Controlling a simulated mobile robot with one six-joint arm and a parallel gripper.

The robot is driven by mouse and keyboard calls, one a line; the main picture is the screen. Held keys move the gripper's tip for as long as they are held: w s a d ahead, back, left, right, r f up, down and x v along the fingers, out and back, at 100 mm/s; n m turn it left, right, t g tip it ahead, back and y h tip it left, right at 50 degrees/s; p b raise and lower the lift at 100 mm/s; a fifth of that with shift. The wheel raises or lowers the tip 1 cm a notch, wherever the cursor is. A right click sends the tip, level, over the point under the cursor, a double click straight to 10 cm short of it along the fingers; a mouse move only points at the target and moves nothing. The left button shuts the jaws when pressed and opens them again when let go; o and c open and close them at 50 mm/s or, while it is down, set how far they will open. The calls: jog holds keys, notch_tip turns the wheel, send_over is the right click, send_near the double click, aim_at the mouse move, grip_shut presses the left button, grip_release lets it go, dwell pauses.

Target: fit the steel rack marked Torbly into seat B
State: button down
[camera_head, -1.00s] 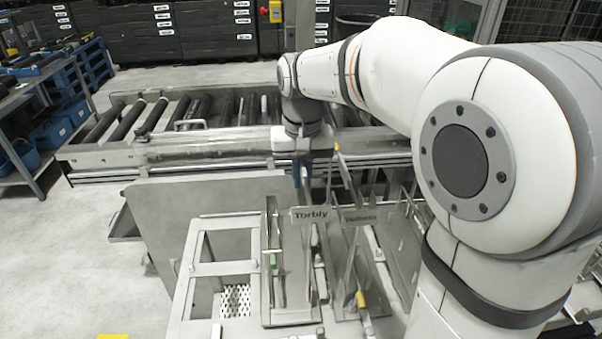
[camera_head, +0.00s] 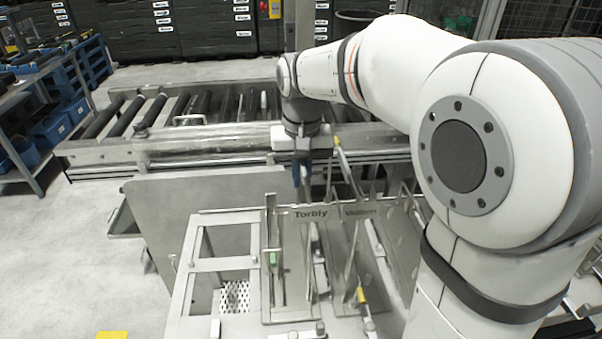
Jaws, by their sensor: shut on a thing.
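The steel rack marked Torbly (camera_head: 311,214) stands upright among the racks on the steel frame, its label facing me. My gripper (camera_head: 302,182) has blue fingers pointing down just behind and above the Torbly label. It is shut on the rack's upper part; the exact grip is partly hidden by the label plate. A second labelled rack (camera_head: 359,211) stands close to its right, its label hard to read. No mark for seat B can be read, so I cannot tell which slot it is.
A steel frame with open bays (camera_head: 222,264) lies left of the racks. A roller conveyor (camera_head: 190,118) runs behind. A steel panel (camera_head: 190,220) stands between them on the left.

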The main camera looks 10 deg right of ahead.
jog(key=c, duration=1.5)
grip_release()
jog(key=shift+f, duration=0.1)
jog(key=shift+o, duration=0.2)
jog(key=shift+f, duration=0.1)
